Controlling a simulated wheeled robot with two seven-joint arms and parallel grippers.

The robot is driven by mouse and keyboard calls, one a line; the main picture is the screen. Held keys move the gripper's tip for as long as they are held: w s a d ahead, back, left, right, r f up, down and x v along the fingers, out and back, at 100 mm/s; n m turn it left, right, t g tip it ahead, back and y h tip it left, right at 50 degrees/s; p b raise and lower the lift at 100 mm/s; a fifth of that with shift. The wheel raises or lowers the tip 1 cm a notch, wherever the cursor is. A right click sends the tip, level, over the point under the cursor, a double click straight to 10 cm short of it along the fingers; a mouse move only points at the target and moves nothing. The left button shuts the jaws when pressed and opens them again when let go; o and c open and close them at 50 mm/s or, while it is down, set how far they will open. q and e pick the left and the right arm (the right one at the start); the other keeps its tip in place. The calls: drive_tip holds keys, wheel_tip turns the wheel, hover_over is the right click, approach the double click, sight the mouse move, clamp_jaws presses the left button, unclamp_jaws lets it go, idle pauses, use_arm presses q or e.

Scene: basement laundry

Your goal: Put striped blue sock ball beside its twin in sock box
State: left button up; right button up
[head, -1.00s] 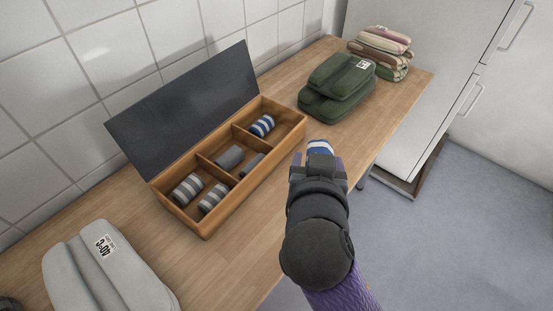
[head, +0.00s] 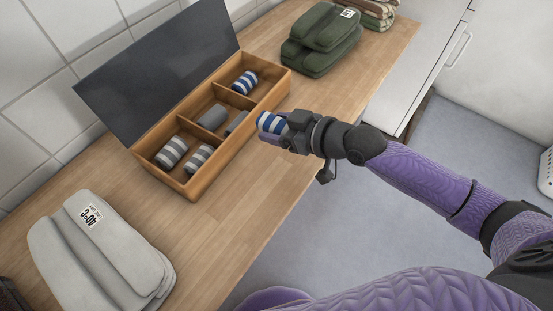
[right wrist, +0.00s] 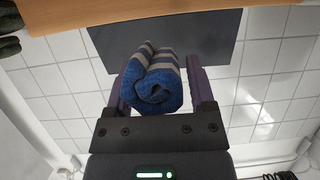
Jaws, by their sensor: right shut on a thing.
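My right gripper (head: 276,130) is shut on a blue sock ball with pale stripes (head: 270,123). It holds the ball just to the right of the sock box, near its front wall. The right wrist view shows the ball's rolled blue end (right wrist: 153,90) between the two fingers. The wooden sock box (head: 218,165) stands on the table with its dark lid open at the back. Its twin, another striped blue sock ball (head: 244,82), lies in the far compartment with free room beside it. My left gripper is in neither view.
Grey socks (head: 212,117) lie in the middle compartment, and two grey striped sock balls (head: 172,151) in the near one. Green folded cloth (head: 322,40) lies beyond the box, and light grey folded cloth (head: 100,250) at lower left. The raised lid (head: 160,70) stands along the wall side.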

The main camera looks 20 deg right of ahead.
sight(278, 163)
drive_tip(key=shift+f, duration=0.1)
wheel_tip(278, 163, down, 10)
drive_tip(key=b, duration=0.6)
drive_tip(key=shift+r, duration=0.3)
drive_tip(key=o, duration=0.8)
drive_tip(key=shift+f, duration=0.2)
drive_tip(key=o, duration=0.4)
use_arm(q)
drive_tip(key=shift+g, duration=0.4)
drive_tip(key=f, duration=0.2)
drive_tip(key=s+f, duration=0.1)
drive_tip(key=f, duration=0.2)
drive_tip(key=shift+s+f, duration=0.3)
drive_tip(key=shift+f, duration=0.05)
